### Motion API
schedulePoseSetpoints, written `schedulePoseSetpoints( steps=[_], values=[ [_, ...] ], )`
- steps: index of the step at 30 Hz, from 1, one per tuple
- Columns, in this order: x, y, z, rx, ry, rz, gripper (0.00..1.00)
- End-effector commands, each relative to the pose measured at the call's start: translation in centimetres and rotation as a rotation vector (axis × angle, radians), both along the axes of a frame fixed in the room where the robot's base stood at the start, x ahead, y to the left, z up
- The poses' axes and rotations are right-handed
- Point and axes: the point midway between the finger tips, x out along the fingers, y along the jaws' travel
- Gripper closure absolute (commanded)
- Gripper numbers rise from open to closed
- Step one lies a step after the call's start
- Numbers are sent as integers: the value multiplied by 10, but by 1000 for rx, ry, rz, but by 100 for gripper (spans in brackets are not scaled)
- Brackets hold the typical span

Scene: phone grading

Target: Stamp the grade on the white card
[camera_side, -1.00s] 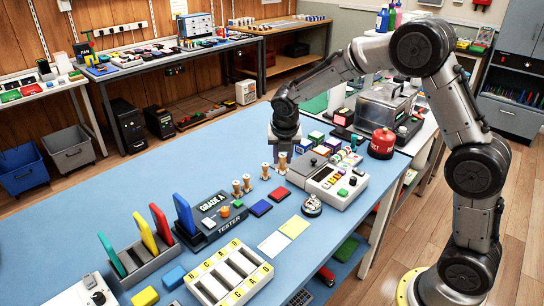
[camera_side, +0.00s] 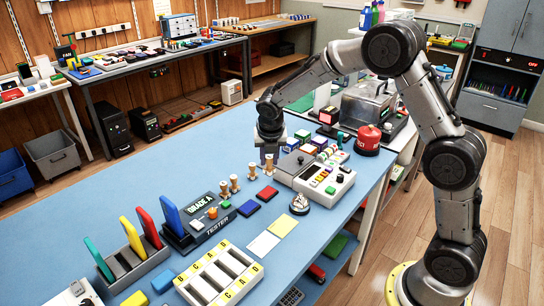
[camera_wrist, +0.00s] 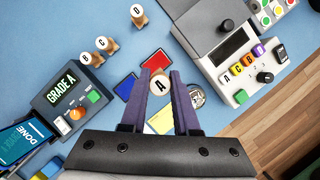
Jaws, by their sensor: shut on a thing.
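My gripper (camera_wrist: 160,80) is shut on the wooden stamp marked A (camera_wrist: 159,86), which sits between its purple fingers; it also shows in the side view (camera_side: 268,166). I cannot tell whether the stamp's foot touches the table. The white card (camera_side: 263,243) lies flat on the blue table, beside a yellow card (camera_side: 283,225); my gripper is behind both in the side view. The wrist view does not clearly show the white card. The tester (camera_side: 205,222) display reads GRADE A (camera_wrist: 62,87). Red (camera_side: 268,193) and blue (camera_side: 249,208) ink pads lie between the stamps and the cards.
Stamps B (camera_wrist: 85,58), C (camera_wrist: 103,43) and D (camera_wrist: 136,10) stand near the held one. A grey keyed machine (camera_side: 315,180) and a small round object (camera_side: 299,204) stand to the right. A grade-lettered slotted tray (camera_side: 218,275) is at the front.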

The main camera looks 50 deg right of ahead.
Motion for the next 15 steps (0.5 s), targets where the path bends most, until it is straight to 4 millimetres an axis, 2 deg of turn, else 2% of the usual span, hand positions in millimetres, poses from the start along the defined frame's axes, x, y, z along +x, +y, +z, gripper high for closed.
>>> schedulePoseSetpoints(
  steps=[1,6,15],
  values=[
    [7,-5,-8,0,2,-2,100],
    [20,-14,-25,0,-1,-1,100],
    [21,-15,-48,0,2,1,100]
  ],
)
